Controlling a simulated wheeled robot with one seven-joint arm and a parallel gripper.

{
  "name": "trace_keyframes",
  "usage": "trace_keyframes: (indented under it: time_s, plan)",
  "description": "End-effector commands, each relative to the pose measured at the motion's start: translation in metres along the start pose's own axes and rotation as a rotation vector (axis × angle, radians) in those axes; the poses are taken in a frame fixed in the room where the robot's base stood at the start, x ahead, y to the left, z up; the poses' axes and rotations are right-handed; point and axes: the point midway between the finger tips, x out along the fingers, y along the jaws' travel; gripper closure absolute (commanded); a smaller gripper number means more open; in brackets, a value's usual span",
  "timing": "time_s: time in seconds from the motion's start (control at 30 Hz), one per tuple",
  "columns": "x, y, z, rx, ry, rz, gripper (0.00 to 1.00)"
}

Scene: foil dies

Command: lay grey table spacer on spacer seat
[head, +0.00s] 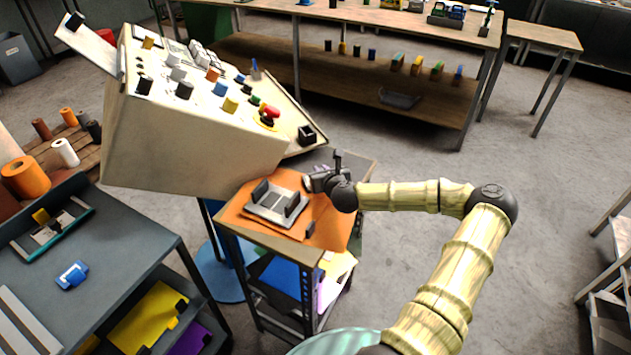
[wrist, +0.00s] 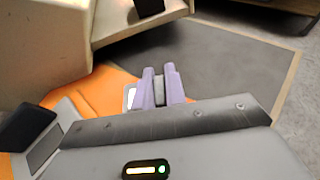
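My gripper (head: 317,182) is low over the far right part of the small orange-topped stand in the head view. In the wrist view its two purple fingers (wrist: 161,88) are close together with a narrow grey piece (wrist: 159,86) between them, which looks like the grey table spacer. The head view is too small to show this piece. A grey plate with two black upright blocks (head: 270,207) lies on the orange top, left of my gripper. Part of it shows at the left of the wrist view (wrist: 42,152). I cannot tell for sure which part is the spacer seat.
The orange top (head: 240,220) has a small dark block (head: 309,230) near its front edge. A large beige control console (head: 190,150) with coloured knobs overhangs it behind and left. A dark grey surface (wrist: 215,62) lies beyond the fingers. Open floor (head: 420,250) is on the right.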

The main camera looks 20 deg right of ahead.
Motion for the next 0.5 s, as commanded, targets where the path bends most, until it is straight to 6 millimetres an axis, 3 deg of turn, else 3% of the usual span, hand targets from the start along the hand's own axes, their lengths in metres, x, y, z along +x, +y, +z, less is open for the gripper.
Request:
trace_keyframes:
  time_s: [0.27,0.5]
  plan:
    - [-0.001,0.000,0.002,-0.001,-0.001,0.000,1.00]
    - [-0.011,0.000,0.028,-0.004,-0.003,0.000,1.00]
